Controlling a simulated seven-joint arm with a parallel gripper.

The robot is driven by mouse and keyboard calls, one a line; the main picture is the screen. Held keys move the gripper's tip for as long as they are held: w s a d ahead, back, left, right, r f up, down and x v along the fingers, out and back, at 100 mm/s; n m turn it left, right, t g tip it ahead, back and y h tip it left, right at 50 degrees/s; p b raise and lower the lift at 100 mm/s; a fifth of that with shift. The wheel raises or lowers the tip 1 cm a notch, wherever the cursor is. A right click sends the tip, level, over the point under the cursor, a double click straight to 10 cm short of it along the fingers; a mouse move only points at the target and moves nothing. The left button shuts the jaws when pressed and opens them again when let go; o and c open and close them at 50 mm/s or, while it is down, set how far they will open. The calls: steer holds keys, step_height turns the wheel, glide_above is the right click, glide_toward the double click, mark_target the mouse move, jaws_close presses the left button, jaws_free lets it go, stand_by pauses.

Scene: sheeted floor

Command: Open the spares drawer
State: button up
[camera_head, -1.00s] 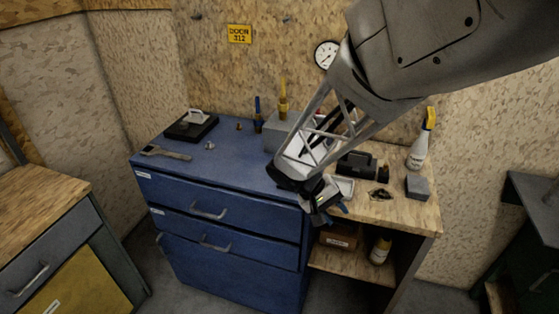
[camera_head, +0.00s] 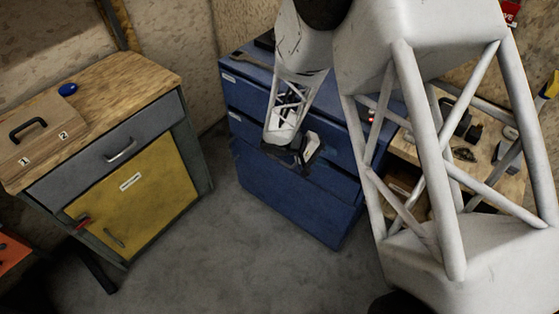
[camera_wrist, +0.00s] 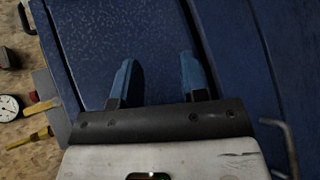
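A blue drawer cabinet (camera_head: 280,198) stands at the centre of the head view, its drawers looking closed. Small white labels (camera_head: 228,78) sit on its fronts, too small to read, so I cannot tell which is the spares drawer. My gripper (camera_head: 308,152) is in front of the cabinet and hides part of the drawer fronts and handles. In the wrist view the two blue fingers of my gripper (camera_wrist: 158,72) are apart with nothing between them. A metal bar handle (camera_wrist: 288,148) shows at the lower right there, outside the fingers.
At left is a wooden-topped cabinet with a grey drawer (camera_head: 112,155) and a yellow door (camera_head: 140,200). A box with a black handle (camera_head: 40,140) and a blue round item (camera_head: 68,89) lie on it. Grey floor (camera_head: 215,255) is clear between. A workbench (camera_head: 505,180) is at right.

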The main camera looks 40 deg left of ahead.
steer(key=s+a+f+n+t+y, duration=0.15)
steer(key=a+f+t, duration=0.25)
steer(key=a+f, duration=0.7)
steer(key=n+t+y, duration=0.2)
steer(key=n+t, duration=0.1)
steer(key=t, duration=0.1)
glide_toward(279, 160)
steer(key=shift+x, duration=1.2)
steer(key=shift+f, duration=0.2)
steer(key=shift+m, duration=0.25)
steer(key=shift+x, duration=3.9)
steer(key=shift+a+f, duration=0.1)
steer(key=shift+f, duration=0.05)
steer(key=shift+c, duration=0.2)
jaws_close()
